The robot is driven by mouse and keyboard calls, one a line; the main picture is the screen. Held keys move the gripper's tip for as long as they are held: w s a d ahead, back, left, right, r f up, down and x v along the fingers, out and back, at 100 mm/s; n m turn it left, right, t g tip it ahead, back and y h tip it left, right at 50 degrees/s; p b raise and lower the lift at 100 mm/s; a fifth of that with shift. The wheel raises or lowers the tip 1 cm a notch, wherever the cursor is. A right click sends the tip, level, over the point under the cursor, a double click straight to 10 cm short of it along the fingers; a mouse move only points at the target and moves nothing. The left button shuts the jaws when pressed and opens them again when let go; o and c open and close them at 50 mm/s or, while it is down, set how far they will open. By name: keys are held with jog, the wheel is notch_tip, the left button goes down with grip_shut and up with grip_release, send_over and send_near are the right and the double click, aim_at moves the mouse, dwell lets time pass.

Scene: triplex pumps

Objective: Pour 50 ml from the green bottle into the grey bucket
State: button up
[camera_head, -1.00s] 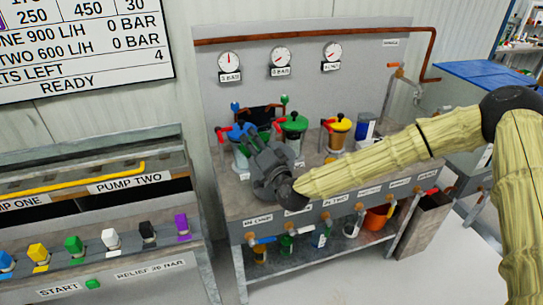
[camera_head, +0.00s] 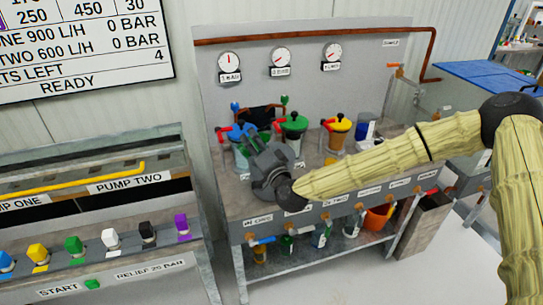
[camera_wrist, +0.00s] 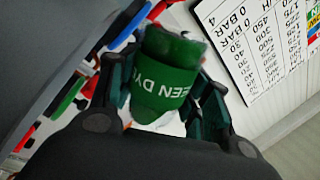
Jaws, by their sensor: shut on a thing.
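The green bottle (camera_wrist: 172,75) with a label partly reading "EEN DY" sits between the two dark fingers of my gripper (camera_wrist: 163,98) in the wrist view. The fingers are shut on its sides. In the head view my gripper (camera_head: 262,152) is over the left front of the pump bench, and I cannot make out the bottle there. I cannot tell how far the bottle is tilted. I cannot pick out the grey bucket with certainty; a small greyish vessel (camera_head: 352,226) stands on the lower shelf.
Lidded pots in green (camera_head: 292,128) and yellow (camera_head: 338,131) stand on the bench behind my gripper. An orange bucket (camera_head: 378,217) and several bottles are on the lower shelf. A button console (camera_head: 110,240) stands at left. Open floor lies at front right.

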jog(key=shift+f+m, duration=0.15)
jog(key=shift+m, duration=0.35)
dwell(0.8)
jog(key=shift+a+r+m+p, duration=0.15)
jog(key=shift+r+m+p, duration=0.25)
jog(key=shift+m, duration=0.6)
dwell(1.5)
jog(key=shift+s+a+m+t+h+b, duration=0.1)
jog(key=shift+a+m+t+h+b, duration=0.1)
jog(key=shift+m+b, duration=0.4)
jog(key=shift+s+a+m+t+h+b, duration=0.1)
jog(key=shift+m+h+b, duration=0.1)
jog(key=shift+m+b, duration=0.4)
dwell(2.2)
jog(key=shift+d+r+n+p, duration=0.1)
jog(key=shift+r+n+p, duration=0.1)
jog(key=shift+n+p, duration=0.2)
jog(key=shift+w+d+r+n+p, duration=0.15)
jog(key=shift+n+p, duration=0.45)
jog(key=shift+p, duration=0.1)
jog(key=shift+d+f+n+y+b, duration=0.1)
jog(key=shift+f+n+y+b, duration=0.45)
jog(key=shift+n, duration=0.75)
